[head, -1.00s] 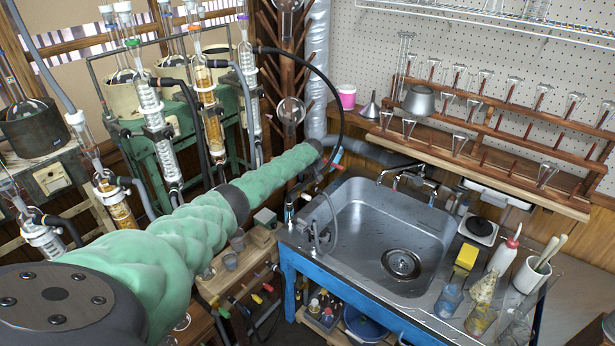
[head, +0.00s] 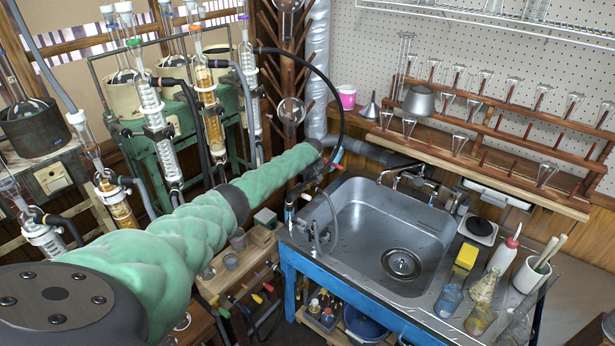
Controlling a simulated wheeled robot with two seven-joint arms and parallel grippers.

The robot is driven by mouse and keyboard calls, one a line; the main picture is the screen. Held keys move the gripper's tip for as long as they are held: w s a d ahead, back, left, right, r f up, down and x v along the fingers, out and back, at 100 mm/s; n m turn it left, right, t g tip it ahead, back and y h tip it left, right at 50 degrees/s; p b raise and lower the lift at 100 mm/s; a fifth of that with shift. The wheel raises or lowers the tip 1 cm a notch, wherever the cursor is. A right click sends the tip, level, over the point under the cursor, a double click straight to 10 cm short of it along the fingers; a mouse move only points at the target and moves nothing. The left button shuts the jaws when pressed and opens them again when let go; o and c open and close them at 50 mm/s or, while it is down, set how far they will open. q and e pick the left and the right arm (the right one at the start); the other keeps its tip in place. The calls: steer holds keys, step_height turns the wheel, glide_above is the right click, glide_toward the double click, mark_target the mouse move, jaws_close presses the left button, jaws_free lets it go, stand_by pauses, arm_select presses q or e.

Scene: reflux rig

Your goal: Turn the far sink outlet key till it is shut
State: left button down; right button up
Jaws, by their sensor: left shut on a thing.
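The sink (head: 395,215) is a grey steel basin set in a blue-framed bench. My left arm, in a green sleeve, reaches across to the sink's far left corner. My left gripper (head: 330,163) is there, small and dark, shut on the far sink outlet key (head: 338,158). Only a small coloured bit of the key shows beside the fingers; the rest is hidden or too small to make out. I cannot tell from this view how far the key is turned. My right gripper is not in view.
Glass condensers (head: 210,115) with hoses stand left of my arm. A black hose (head: 335,90) arches over the gripper. A tap (head: 408,180) stands behind the basin. Bottles and a white pot (head: 530,275) crowd the right side. The basin is empty.

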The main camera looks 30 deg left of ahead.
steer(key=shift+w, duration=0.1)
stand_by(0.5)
arm_select(q)
steer(key=c, duration=1.3)
jaws_free()
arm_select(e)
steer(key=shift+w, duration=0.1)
arm_select(q)
steer(key=shift+r, duration=0.1)
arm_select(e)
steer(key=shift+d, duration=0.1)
arm_select(q)
steer(key=shift+s+d+r, duration=0.2)
steer(key=shift+r, duration=0.4)
steer(key=shift+b+v, duration=0.95)
steer(key=shift+v, duration=2.15)
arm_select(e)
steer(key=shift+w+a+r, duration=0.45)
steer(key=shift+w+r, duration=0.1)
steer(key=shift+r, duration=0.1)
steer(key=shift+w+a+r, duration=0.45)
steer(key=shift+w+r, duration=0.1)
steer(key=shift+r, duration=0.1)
